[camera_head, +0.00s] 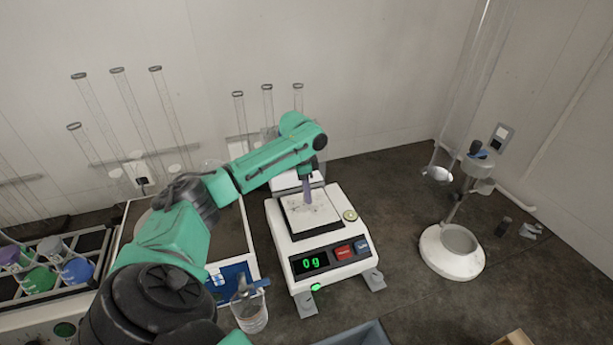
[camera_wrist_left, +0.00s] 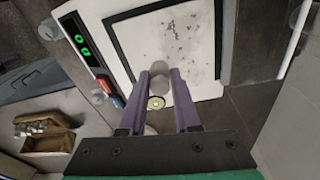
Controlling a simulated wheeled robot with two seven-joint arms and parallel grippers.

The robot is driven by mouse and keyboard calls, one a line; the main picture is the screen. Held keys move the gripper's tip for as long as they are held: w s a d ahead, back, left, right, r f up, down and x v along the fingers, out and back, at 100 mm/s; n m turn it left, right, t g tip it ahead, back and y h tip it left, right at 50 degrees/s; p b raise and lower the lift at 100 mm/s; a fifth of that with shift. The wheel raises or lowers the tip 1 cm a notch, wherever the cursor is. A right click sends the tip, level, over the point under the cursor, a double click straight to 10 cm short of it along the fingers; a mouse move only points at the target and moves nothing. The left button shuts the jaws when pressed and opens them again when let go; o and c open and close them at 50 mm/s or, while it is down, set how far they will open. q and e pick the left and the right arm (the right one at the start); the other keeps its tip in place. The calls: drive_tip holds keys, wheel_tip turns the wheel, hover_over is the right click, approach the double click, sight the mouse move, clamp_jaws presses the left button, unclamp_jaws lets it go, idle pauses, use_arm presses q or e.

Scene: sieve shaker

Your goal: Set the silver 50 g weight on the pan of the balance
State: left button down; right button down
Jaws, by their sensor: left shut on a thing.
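The balance (camera_head: 318,238) stands on the dark bench, with a pale, grey-stained square pan (camera_head: 325,214) in a dark frame. Its green display reads 0 g. My left gripper (camera_head: 308,195) points down over the back part of the pan. In the left wrist view its two purple fingers (camera_wrist_left: 168,92) are shut on a small grey cylinder, the silver weight (camera_wrist_left: 159,84). In that view the pan (camera_wrist_left: 140,40) lies beyond the fingers. The weight cannot be made out in the head view, and contact with the pan cannot be told. My right gripper is not in view.
A glass beaker (camera_head: 249,312) stands left of the balance's front. A rack of coloured flasks (camera_head: 53,272) is at far left. A stand with a white round base (camera_head: 452,252) is at right. A blue-grey bin (camera_head: 357,336) is in front.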

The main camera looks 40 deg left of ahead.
sight(307, 213)
use_arm(q)
wheel_tip(307, 213, down, 4)
drive_tip(key=shift+d+f+p, duration=0.15)
drive_tip(key=shift+f+p, duration=0.05)
drive_tip(key=shift+p, duration=0.25)
drive_tip(key=shift+f, duration=0.3)
drive_tip(key=shift+f, duration=0.1)
drive_tip(key=c, duration=0.6)
unclamp_jaws()
drive_tip(key=r, duration=0.4)
drive_tip(key=r+b, duration=0.1)
drive_tip(key=r, duration=0.3)
drive_tip(key=s+a+r+b, duration=0.1)
drive_tip(key=r, duration=0.3)
drive_tip(key=shift+r, duration=0.15)
